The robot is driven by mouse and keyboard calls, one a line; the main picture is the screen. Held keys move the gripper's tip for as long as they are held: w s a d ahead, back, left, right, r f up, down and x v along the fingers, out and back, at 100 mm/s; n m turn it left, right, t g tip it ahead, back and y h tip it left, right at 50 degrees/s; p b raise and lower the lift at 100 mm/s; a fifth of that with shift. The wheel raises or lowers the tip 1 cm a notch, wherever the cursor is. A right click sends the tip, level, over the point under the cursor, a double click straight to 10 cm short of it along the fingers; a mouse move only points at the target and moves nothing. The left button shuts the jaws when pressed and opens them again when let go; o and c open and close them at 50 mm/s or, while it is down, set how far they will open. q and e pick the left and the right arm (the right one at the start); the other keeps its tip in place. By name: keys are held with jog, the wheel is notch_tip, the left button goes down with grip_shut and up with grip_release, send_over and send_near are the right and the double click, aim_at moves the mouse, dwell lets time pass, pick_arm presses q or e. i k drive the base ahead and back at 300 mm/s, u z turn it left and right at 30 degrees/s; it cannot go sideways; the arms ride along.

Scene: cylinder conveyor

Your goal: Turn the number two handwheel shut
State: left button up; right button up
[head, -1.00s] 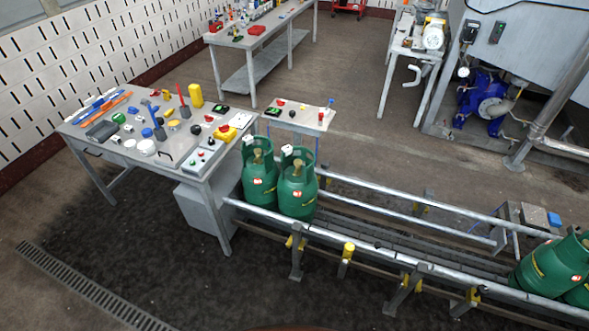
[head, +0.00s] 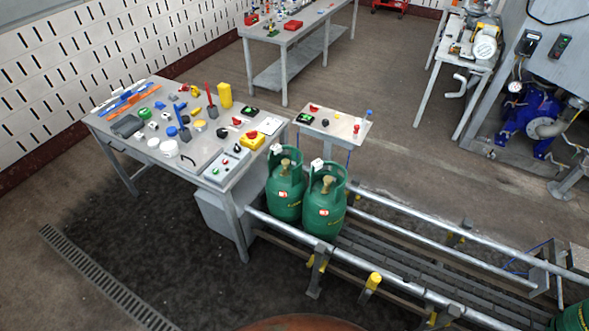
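Two green gas cylinders stand upright side by side at the near-left end of the conveyor in the head view. The left cylinder (head: 285,196) and the right cylinder (head: 323,211) each have a brass-coloured valve inside an open green collar. The valve on the left one (head: 286,167) and the valve on the right one (head: 327,184) are small. A white tag sits at each collar, and its writing is too small to read. I cannot tell which handwheel is number two or how far any is turned. Neither of my grippers is in view.
A grey workbench (head: 228,196) with many small tools stands left of the cylinders. A small side table (head: 345,128) stands behind them. Conveyor rails (head: 425,286) run to the lower right, where another green cylinder (head: 577,317) is cut off. Dark floor (head: 150,235) is clear at front left.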

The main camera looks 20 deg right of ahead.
aim_at(328, 179)
jog(key=u, duration=0.3)
jog(key=i, duration=0.7)
jog(key=z, duration=0.65)
jog(key=i, duration=0.7)
jog(key=z, duration=0.75)
